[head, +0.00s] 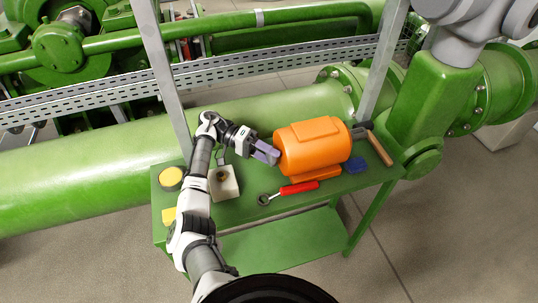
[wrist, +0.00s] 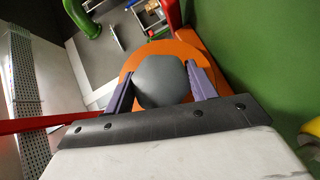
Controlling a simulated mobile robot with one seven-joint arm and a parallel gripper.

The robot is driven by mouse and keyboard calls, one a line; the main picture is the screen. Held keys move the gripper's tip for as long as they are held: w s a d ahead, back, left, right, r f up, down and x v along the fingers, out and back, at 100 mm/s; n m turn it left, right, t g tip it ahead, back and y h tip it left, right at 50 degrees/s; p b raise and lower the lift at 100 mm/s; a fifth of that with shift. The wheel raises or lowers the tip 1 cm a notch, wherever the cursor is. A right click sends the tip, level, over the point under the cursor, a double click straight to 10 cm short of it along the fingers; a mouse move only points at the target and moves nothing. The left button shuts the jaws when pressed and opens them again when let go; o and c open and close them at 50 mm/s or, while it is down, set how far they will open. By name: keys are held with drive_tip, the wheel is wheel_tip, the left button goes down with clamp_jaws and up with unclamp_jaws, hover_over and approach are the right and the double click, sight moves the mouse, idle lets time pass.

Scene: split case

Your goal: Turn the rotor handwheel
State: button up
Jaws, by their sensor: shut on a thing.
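The orange motor-like casing (head: 313,143) lies on the green bench (head: 262,222), and its left end faces my gripper (head: 268,153). In the wrist view the grey rounded handwheel (wrist: 160,82) sits in front of the orange casing (wrist: 133,62). My gripper's purple fingers are on either side of the handwheel, shut on it. In the head view the fingers reach the casing's left end, and the handwheel is hidden there or too small to tell.
On the bench are a red-handled wrench (head: 290,190), a blue block (head: 355,165), a wooden-handled tool (head: 380,149), a pale box (head: 224,184) and a yellow-topped tin (head: 171,178). A grey upright post (head: 163,70) and a green pipe (head: 90,160) stand behind.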

drive_tip(key=shift+n, duration=0.3)
idle(0.4)
drive_tip(key=o, duration=1)
